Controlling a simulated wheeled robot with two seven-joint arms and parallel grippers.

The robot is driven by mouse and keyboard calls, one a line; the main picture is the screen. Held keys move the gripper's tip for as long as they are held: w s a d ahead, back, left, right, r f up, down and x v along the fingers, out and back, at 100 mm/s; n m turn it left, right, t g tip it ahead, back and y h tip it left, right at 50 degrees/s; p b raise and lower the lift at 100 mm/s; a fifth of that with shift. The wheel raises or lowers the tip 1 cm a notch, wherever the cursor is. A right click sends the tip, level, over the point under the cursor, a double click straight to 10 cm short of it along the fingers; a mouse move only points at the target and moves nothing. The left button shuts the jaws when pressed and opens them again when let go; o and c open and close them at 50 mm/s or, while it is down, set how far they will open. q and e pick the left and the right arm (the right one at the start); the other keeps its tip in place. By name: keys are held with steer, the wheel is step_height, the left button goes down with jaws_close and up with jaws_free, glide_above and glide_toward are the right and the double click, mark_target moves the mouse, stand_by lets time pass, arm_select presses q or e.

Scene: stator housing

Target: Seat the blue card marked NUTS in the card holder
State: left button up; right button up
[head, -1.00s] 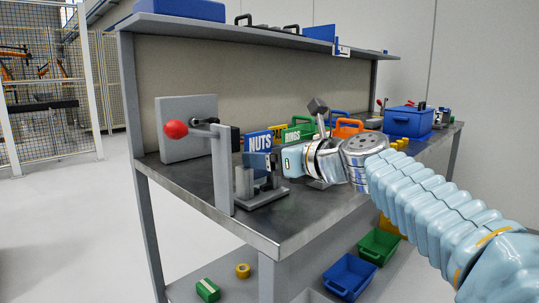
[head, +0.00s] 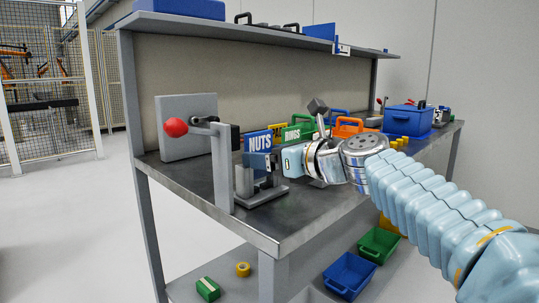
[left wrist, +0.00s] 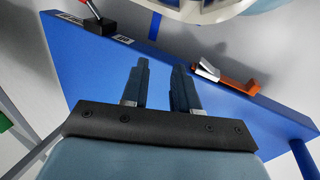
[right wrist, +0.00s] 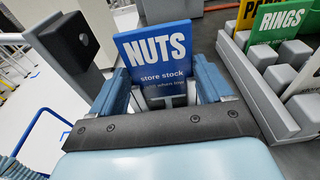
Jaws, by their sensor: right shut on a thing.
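The blue card marked NUTS (head: 259,141) is upright at the left end of the bench; it also shows in the right wrist view (right wrist: 155,50). My right gripper (head: 268,161) is shut on its lower part, with one finger on each side in the right wrist view (right wrist: 165,88). A grey stand (head: 243,183) is right by the card and fingers in the head view. The card's lower edge is partly hidden, so I cannot tell whether it sits in a slot. My left gripper (left wrist: 160,85) is open and empty, above a blue surface (left wrist: 85,75).
A grey block rack (right wrist: 262,105) holds a green RINGS card (right wrist: 280,22) and a yellow card (right wrist: 250,12), close to the right. A grey upright with a red knob (head: 176,128) stands left of the card. Blue box (head: 408,121) lies farther along the bench.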

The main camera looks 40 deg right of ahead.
stand_by(0.3)
steer(key=o, duration=1)
steer(key=shift+c, duration=0.2)
steer(key=shift+r, duration=0.1)
arm_select(q)
steer(key=shift+r, duration=0.15)
arm_select(e)
steer(key=shift+s+r, duration=0.1)
steer(key=shift+s, duration=0.3)
arm_select(q)
steer(key=shift+r+p, duration=0.35)
steer(key=shift+p, duration=0.1)
arm_select(e)
steer(key=shift+s+d+r, duration=0.1)
steer(key=shift+s, duration=0.65)
steer(key=shift+s+d+r, duration=0.1)
steer(key=shift+s, duration=0.6)
arm_select(q)
steer(key=shift+r, duration=0.1)
arm_select(e)
steer(key=shift+s, duration=0.4)
arm_select(q)
steer(key=shift+w+a+r+p, duration=0.1)
steer(key=shift+a+r+p, duration=0.15)
steer(key=shift+r+p, duration=0.25)
arm_select(e)
steer(key=s+d+r, duration=0.1)
steer(key=s+r, duration=0.1)
steer(key=s, duration=1.1)
steer(key=shift+s, duration=0.3)
